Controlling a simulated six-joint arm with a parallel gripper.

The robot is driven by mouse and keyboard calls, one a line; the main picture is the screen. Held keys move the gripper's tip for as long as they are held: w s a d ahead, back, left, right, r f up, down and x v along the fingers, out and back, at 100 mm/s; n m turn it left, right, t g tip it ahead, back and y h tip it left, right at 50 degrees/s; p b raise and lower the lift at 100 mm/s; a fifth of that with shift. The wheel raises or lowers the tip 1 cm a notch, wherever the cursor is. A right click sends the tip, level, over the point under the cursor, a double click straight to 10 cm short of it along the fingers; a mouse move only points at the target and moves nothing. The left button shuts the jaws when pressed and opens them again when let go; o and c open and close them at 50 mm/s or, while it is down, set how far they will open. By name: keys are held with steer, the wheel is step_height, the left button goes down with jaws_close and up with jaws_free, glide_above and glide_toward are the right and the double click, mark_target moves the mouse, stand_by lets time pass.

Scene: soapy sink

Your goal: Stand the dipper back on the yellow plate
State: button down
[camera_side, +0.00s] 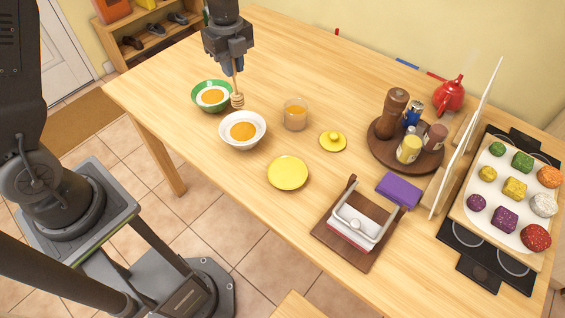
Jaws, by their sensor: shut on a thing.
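The wooden honey dipper (237,97) hangs head down from my gripper (236,66), which is shut on its handle. Its grooved head is between the green bowl (198,103) and the white bowl (227,143), close to the rims of both. I cannot tell whether the head touches either one. Both bowls hold an orange-yellow liquid. The yellow plate (288,172) lies flat and empty on the table, to the right of and nearer than the white bowl. The dipper is well apart from the plate.
A glass of orange liquid (295,114) stands right of the white bowl, with a small yellow lid (333,141) beyond. A round tray (381,151) holds a mill and jars. A wooden stand (329,237) and purple block (398,190) lie right. The table's near-left side is clear.

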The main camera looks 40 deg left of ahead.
steer(key=s+d+r+m, duration=0.1)
steer(key=s+d+m, duration=0.1)
steer(key=s+d, duration=0.35)
steer(key=w+d+f, duration=0.2)
steer(key=d+f, duration=0.8)
steer(key=d, duration=0.3)
steer(key=shift+w+f, duration=0.15)
steer(key=shift+w, duration=0.2)
steer(key=shift+f, duration=0.15)
steer(key=c, duration=1.1)
jaws_free()
step_height(320, 180, up, 12)
steer(key=shift+a+r, duration=0.1)
steer(key=shift+r, duration=0.15)
